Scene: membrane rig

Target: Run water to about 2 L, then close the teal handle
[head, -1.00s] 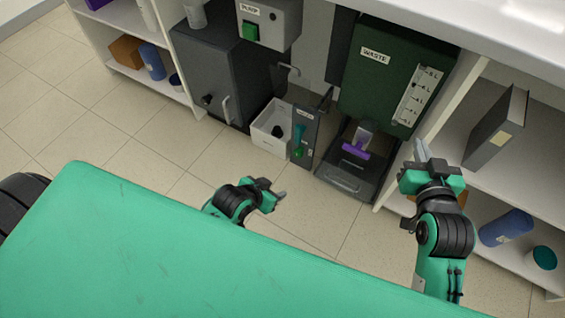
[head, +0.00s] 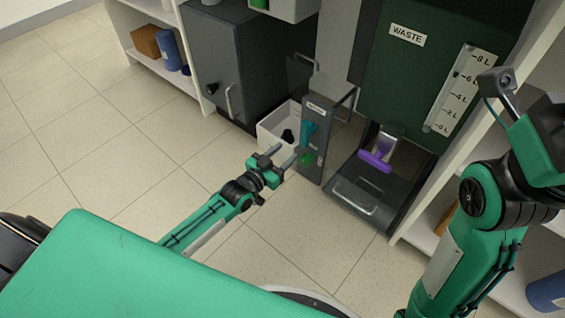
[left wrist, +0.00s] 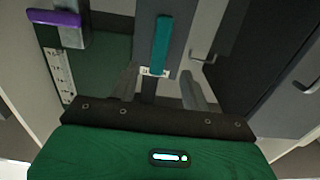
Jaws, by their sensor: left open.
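The teal handle (head: 307,132) lies lengthwise along the narrow grey panel (head: 315,165). It also shows in the left wrist view (left wrist: 161,45), beyond and between my fingers. My left gripper (head: 285,155) is open and empty, just left of the panel and close to the handle; I see no contact. Its fingers also show in the left wrist view (left wrist: 157,82). The green waste tank (head: 400,75) carries a white litre scale (head: 460,90) marked 0 to 8 L; I cannot read a water level. My right gripper (head: 497,85) is partly in view at the right edge, its jaws unclear.
A purple handle (head: 375,161) sits below the waste tank, above a dark tray (head: 352,196). A white bin (head: 272,130) stands behind my left gripper, beside the dark cabinet (head: 222,75). A shelf upright (head: 440,185) bounds the right. Floor in front is clear.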

